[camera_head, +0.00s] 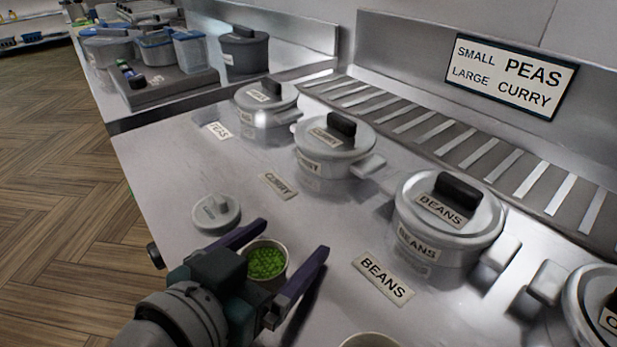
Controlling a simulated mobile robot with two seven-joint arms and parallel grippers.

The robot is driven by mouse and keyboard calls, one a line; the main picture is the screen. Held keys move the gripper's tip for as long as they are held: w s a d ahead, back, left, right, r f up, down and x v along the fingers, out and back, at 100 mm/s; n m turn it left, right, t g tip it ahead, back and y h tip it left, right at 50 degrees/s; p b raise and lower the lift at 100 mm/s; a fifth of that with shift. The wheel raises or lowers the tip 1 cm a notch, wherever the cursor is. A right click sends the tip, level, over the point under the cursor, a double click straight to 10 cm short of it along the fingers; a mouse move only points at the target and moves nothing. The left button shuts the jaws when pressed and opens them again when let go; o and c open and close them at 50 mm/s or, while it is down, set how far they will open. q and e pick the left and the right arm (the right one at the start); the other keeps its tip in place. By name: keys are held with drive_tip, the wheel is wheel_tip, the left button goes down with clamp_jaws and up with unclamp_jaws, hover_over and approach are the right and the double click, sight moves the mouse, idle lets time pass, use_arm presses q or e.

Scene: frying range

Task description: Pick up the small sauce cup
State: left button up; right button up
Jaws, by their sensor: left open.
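A small sauce cup (266,263) filled with green peas stands on the steel counter in the head view. My left gripper (285,243) comes in from the lower left and is open. Its two dark purple fingers lie on either side of the cup, with the cup between them; I cannot tell whether either finger touches it. The cup's lower near side is hidden by the gripper body. My right gripper is not in view. A second cup (370,341) shows only its rim at the bottom edge.
Lidded pots labelled beans (447,222) and curry (334,150) stand behind, with another pot (266,108) farther left. A round grey lid (216,213) lies left of the cup. A beans label (384,277) lies to the right. A wall sign (511,75) reads "small peas, large curry".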

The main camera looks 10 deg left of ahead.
use_arm(q)
drive_tip(key=c, duration=1.1)
drive_tip(key=shift+r+p, duration=0.3)
drive_tip(key=shift+r, duration=0.2)
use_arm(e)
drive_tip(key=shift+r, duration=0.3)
use_arm(q)
drive_tip(key=shift+r+p, duration=3.35)
drive_tip(key=shift+r, duration=6.15)
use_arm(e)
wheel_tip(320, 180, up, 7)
